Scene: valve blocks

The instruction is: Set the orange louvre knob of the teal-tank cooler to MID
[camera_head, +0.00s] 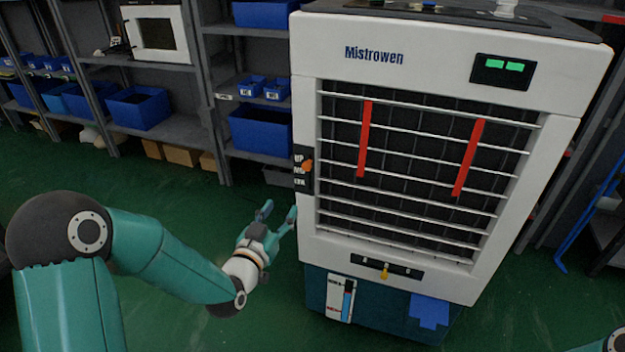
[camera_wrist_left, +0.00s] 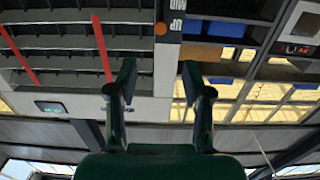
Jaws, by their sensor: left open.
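The cooler (camera_head: 310,230) is white with a dark teal tank (camera_head: 385,312) at its base. Its orange louvre knob (camera_head: 307,165) sits on a black label strip (camera_head: 299,183) on the left edge of the front, around the height of the upper and middle labels. I cannot tell its exact setting. In the left wrist view the orange knob (camera_wrist_left: 161,28) shows beside the UP label, beyond the fingertips. My left gripper (camera_head: 278,212) is open and empty, below and left of the knob, apart from the cooler; its two fingers (camera_wrist_left: 158,80) also show in the wrist view. My right gripper is not in view.
A small yellow knob (camera_head: 384,272) is on the lower front panel. Red strips (camera_head: 468,158) hang on the grille. Shelves with blue bins (camera_head: 139,107) stand behind on the left. The green floor (camera_head: 190,215) between shelves and cooler is clear.

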